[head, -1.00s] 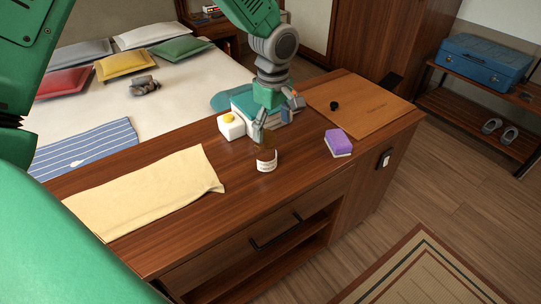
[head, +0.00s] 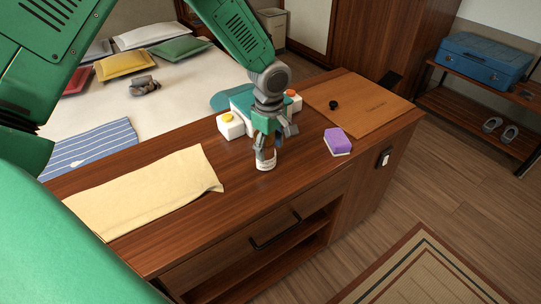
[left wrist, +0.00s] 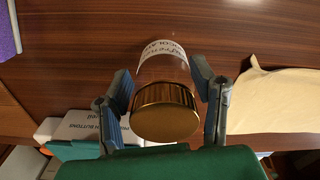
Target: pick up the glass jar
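The glass jar (head: 266,164) stands upright on the wooden counter (head: 215,235), with a white label low on its side. In the left wrist view its gold lid (left wrist: 165,112) faces the camera and the clear glass and label show beyond it. My left gripper (head: 272,137) is over the jar and hides its upper part in the head view. In the left wrist view the fingers of my left gripper (left wrist: 161,82) are spread on either side of the jar, with small gaps to it. My right gripper is not in view.
A cream cloth (head: 150,190) covers the counter's left. Bare counter lies in front.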

